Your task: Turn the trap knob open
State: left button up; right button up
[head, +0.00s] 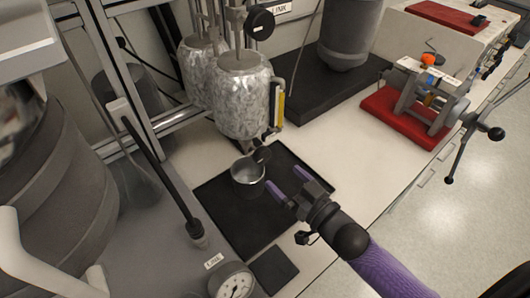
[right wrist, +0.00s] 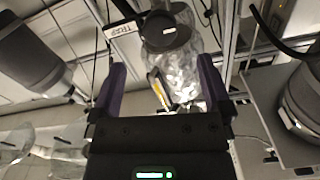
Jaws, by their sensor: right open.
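A foil-wrapped vessel (head: 241,95) hangs above a metal cup (head: 247,175). One round black knob (head: 260,23) sits at its top and a smaller black knob (head: 262,155) at its underside. The right wrist view shows a round black knob (right wrist: 158,32) at the end of the foil vessel (right wrist: 185,75), beside a tag (right wrist: 124,27); I cannot tell which of the two it is. My right gripper (head: 284,180) is open and empty, to the right of the cup and below the lower knob. In the right wrist view the gripper (right wrist: 162,68) has the knob ahead between its fingers, apart. My left gripper is out of view.
The cup stands on a black mat (head: 222,215). A pressure gauge (head: 233,284) is at the front, and a large grey vessel (head: 60,190) fills the left. A red-based device (head: 415,118) stands at the right. The white bench between mat and device is clear.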

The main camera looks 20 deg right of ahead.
aim_at(264, 158)
jog(key=x, duration=0.3)
jog(key=shift+w+r, duration=0.15)
jog(key=shift+w, duration=0.15)
jog(key=b+x, duration=0.1)
jog(key=x, duration=0.3)
jog(key=shift+w+a, duration=0.3)
jog(key=shift+w, duration=0.25)
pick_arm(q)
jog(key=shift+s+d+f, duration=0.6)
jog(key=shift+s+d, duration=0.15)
pick_arm(e)
jog(key=c, duration=1.3)
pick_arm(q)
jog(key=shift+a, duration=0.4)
